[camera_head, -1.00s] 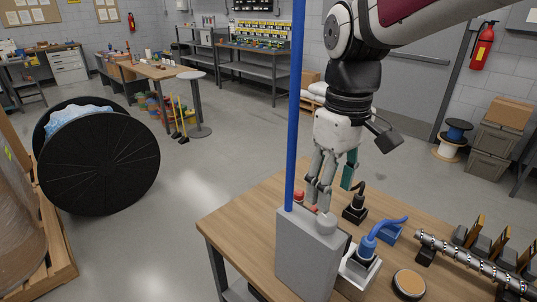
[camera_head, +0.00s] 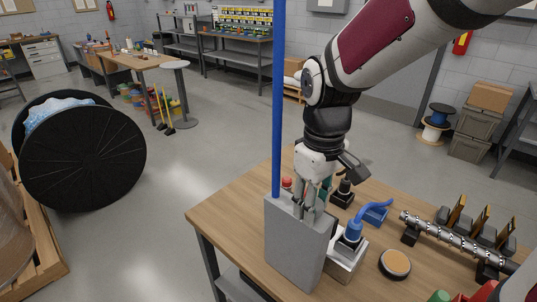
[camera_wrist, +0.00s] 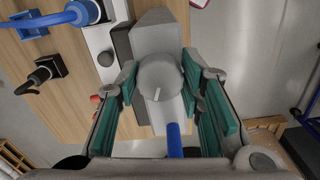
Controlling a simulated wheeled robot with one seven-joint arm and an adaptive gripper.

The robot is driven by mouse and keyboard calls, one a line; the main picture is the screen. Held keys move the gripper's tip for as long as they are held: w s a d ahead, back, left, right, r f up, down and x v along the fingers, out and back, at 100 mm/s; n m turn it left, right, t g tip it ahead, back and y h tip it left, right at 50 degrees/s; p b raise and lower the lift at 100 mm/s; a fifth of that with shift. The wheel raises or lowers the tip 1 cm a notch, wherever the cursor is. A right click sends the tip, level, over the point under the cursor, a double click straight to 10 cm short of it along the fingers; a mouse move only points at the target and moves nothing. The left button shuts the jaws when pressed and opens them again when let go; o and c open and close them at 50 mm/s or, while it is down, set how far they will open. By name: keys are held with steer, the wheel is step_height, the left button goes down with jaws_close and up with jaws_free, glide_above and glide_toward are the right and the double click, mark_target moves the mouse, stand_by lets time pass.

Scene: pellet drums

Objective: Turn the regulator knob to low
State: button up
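The regulator is a tall grey box (camera_head: 293,245) at the table's near edge. A blue pole (camera_head: 279,100) rises from its top; it also shows in the wrist view (camera_wrist: 174,140). The round grey knob (camera_wrist: 160,76) has a short white mark pointing toward the bottom of the wrist view. My gripper (camera_head: 310,208) is down at the box top; in the head view its fingers hide the knob. In the wrist view my gripper (camera_wrist: 160,82) has its green-padded fingers apart on both sides of the knob, close to it. I cannot tell whether they touch it. No scale lettering is readable.
On the wooden table (camera_head: 235,205), a black plugged connector (camera_head: 343,193), a blue connector (camera_head: 354,231) with its cable, a round tan-topped disc (camera_head: 395,264) and a metal screw shaft (camera_head: 450,240) stand right of the box. The table's left part is clear.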

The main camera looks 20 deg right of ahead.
steer(key=c, duration=0.5)
steer(key=shift+o, duration=0.2)
steer(key=shift+n, duration=0.4)
steer(key=n+p, duration=0.1)
steer(key=n, duration=0.3)
steer(key=shift+r+n, duration=0.1)
steer(key=shift+n, duration=0.2)
steer(key=n+p, duration=0.1)
steer(key=n, duration=0.4)
steer(key=n+p, duration=0.2)
steer(key=n, duration=0.4)
steer(key=shift+n, duration=0.4)
steer(key=n+p, duration=0.3)
steer(key=n, duration=0.1)
steer(key=shift+n, duration=0.7)
